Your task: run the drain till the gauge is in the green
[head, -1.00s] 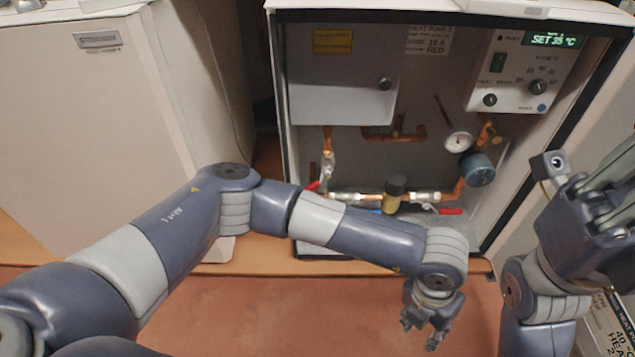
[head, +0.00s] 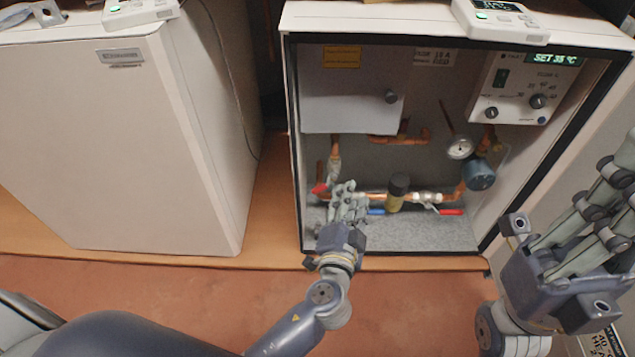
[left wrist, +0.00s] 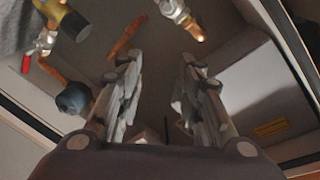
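The open heat pump cabinet (head: 292,150) holds copper pipework. A round white gauge (head: 460,148) sits at its right side; its needle and colour bands are too small to read. A blue lever (head: 377,211) is low on the pipe, just right of my left gripper (head: 348,190). A red lever (head: 452,212) is further right, another red lever (head: 319,188) on the left pipe. My left gripper is in front of the lower left pipework; its fingers stand apart and empty in the left wrist view (left wrist: 155,90). My right gripper (head: 600,205) is at the right, its fingertips partly out of frame.
A black-and-yellow fitting (head: 397,192) and a teal round part (head: 480,175) are on the pipework. A control panel (head: 520,88) reads SET 35 °C. A closed white unit (head: 150,150) stands left. The cabinet floor (head: 420,235) is clear.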

